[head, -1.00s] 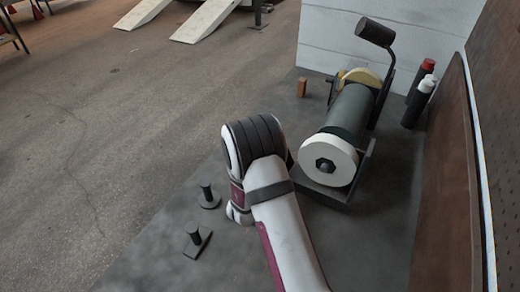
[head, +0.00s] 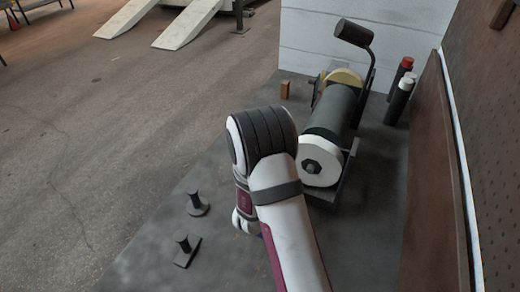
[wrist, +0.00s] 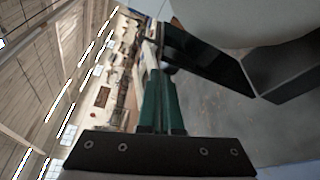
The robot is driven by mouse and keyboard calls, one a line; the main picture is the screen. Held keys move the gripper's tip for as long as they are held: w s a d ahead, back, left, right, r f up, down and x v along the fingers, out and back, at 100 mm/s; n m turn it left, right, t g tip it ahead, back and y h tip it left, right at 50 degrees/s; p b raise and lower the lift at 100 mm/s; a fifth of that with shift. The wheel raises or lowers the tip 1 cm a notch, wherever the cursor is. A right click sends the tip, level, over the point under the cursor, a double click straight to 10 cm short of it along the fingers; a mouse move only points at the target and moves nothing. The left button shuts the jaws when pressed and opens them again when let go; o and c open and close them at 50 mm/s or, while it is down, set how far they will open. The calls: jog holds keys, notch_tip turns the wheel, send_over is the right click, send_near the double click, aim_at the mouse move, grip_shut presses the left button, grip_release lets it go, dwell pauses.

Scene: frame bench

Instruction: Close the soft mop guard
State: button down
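The polishing machine (head: 335,105) stands right of centre in the head view, with a white soft mop (head: 327,151) at its near end and a yellow mop (head: 343,77) at its far end. A dark band sits behind the white mop; I cannot tell whether it is the guard. In the wrist view the pale mop (wrist: 230,15) fills the top right, with a dark flat piece (wrist: 205,58) below it. My gripper (wrist: 163,78) has its green fingers together, with nothing visible between them. In the head view my arm hides the gripper, left of the white mop.
A lamp-like black cylinder (head: 354,32) rises on a bent arm over the machine. Bottles (head: 398,100) stand behind it at the right, beside a brown panel (head: 428,170). Two dark posts on bases (head: 197,204) (head: 186,249) stand left of my arm. The bench's left part is mostly clear.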

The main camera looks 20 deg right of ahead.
jog(key=shift+d, duration=0.15)
jog(key=w+a, duration=0.3)
jog(key=s+a+r+m+g+y, duration=0.1)
jog(key=s+a+m+g+y, duration=0.3)
jog(key=s+m, duration=0.35)
jog(key=s+a+r+m+g+y, duration=0.1)
jog(key=s+a+m+g+y, duration=0.25)
jog(key=s+a+m, duration=0.35)
jog(key=s+r+m+g+y, duration=0.1)
jog(key=s+r+m+g, duration=0.1)
jog(key=s, duration=1)
jog(key=s+r+m+g+y, duration=0.1)
jog(key=s+m+g, duration=0.4)
jog(key=s, duration=0.8)
jog(key=shift+s+r+m, duration=0.25)
jog(key=shift+r+m, duration=0.1)
jog(key=shift+r, duration=0.55)
